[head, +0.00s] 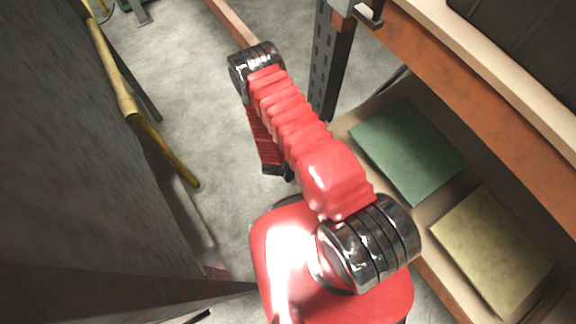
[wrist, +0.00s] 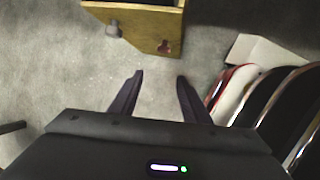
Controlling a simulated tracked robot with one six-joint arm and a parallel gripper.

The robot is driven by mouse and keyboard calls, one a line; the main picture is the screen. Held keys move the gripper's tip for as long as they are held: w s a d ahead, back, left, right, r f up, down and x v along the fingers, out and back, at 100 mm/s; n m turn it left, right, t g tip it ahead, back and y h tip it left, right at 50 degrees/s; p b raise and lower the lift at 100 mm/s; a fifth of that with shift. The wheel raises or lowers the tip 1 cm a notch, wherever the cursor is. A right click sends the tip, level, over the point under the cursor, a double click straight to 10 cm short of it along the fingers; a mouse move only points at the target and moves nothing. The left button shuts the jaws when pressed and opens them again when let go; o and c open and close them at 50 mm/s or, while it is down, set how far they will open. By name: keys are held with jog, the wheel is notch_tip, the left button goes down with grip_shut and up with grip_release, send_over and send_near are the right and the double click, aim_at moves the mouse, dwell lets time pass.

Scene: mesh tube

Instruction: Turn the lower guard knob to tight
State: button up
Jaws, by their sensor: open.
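My gripper (wrist: 157,88) is open in the wrist view, with two dark fingers apart and only grey floor showing between them. Beyond the fingertips, at the top, is a yellow panel or bracket (wrist: 145,22). A small grey, knob-like part (wrist: 113,30) sticks out on its left, apart from the fingers. A small dark red mark (wrist: 163,46) is at its lower edge. I cannot tell for sure whether either is the lower guard knob, or how tight it is. In the head view my red arm reaches down, and its gripper end is mostly hidden.
In the head view a dark wall or panel (head: 60,150) fills the left, with a yellow tube (head: 112,75) along it. A shelf with an orange beam (head: 480,95), a green sheet (head: 407,150) and a pale yellow sheet (head: 492,250) stands right. Concrete floor (head: 185,80) lies between.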

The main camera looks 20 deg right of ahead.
jog(key=shift+v, duration=1.05)
jog(key=v, duration=1.3)
jog(key=shift+s+a+r, duration=0.2)
jog(key=shift+r, duration=0.1)
